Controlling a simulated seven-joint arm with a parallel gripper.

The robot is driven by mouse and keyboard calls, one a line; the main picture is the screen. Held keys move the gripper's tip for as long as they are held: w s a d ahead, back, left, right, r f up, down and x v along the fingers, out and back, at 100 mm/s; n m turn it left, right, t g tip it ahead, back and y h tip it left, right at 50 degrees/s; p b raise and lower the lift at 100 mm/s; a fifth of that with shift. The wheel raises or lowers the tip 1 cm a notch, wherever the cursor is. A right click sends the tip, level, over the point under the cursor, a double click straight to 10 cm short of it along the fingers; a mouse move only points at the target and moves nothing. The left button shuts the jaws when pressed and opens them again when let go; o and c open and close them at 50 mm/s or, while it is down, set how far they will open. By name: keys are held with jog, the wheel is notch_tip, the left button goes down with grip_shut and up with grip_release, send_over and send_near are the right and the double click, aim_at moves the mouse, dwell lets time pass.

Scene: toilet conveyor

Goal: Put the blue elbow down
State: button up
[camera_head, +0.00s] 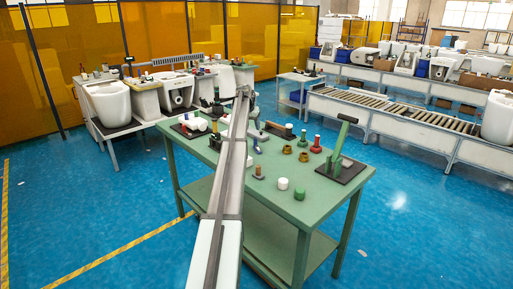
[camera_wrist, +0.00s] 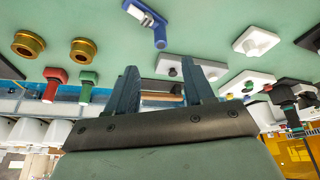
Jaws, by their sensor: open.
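A blue elbow-shaped piece with a white part (camera_wrist: 152,24) lies on the green table top, near the top of the wrist view. It stands apart from the fingers. A small blue piece, probably the same one, shows beside my arm in the head view (camera_head: 257,147). My gripper (camera_wrist: 162,72) is open, with its two dark blue fingers spread. I see nothing clasped between them; a brown bar and a pale block show behind the gap. In the head view my arm reaches over the table and hides part of it; the fingers cannot be made out there.
The green table (camera_head: 318,208) holds brass rings (camera_wrist: 83,50), a red piece (camera_wrist: 54,84), a green piece (camera_wrist: 87,86), white blocks (camera_wrist: 256,41) and a green lever stand (camera_head: 344,145). A roller conveyor (camera_head: 385,112) runs behind at right.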

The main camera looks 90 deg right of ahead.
aim_at(255, 138)
jog(key=s+r, duration=0.1)
jog(key=s, duration=0.4)
jog(key=w+d+f+n, duration=0.1)
jog(key=f, duration=0.3)
jog(key=w+d+f+n+t, duration=0.1)
jog(key=f+n, duration=0.1)
jog(key=f, duration=0.2)
jog(key=w+d+f+n+t, duration=0.1)
jog(key=d+f, duration=0.1)
jog(key=f, duration=0.2)
jog(key=shift+w+f+n, duration=0.1)
jog(key=shift+w+n, duration=0.1)
jog(key=shift+n, duration=0.2)
dwell(0.3)
grip_shut()
